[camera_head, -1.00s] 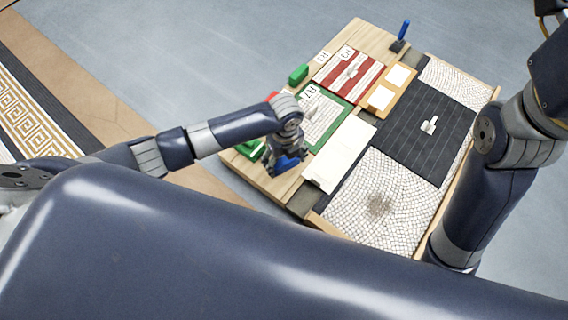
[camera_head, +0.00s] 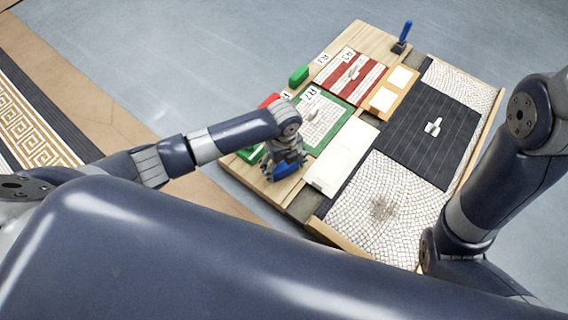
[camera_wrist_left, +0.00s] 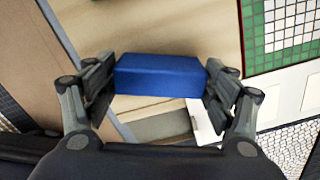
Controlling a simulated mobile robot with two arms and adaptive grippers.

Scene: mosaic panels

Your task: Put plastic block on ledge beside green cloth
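A blue plastic block (camera_wrist_left: 160,75) sits between the fingertips of my left gripper (camera_wrist_left: 163,82), which touch both its ends. In the head view my left gripper (camera_head: 284,163) points down, with the block (camera_head: 287,171) below it, over the pale wooden ledge (camera_head: 368,37) along the board's left side. I cannot tell whether the block touches the wood. A green item, perhaps the cloth (camera_head: 249,154), lies just left of the gripper, partly hidden by my left arm. My right gripper is out of view; only its arm shows.
A green-bordered mosaic panel (camera_head: 338,137) and a red-striped panel (camera_head: 373,73) lie right of the ledge. A green block (camera_head: 299,74) and a blue-handled tool (camera_head: 404,36) stand farther up. A white panel (camera_head: 343,155) and a dark mat (camera_head: 420,120) fill the middle.

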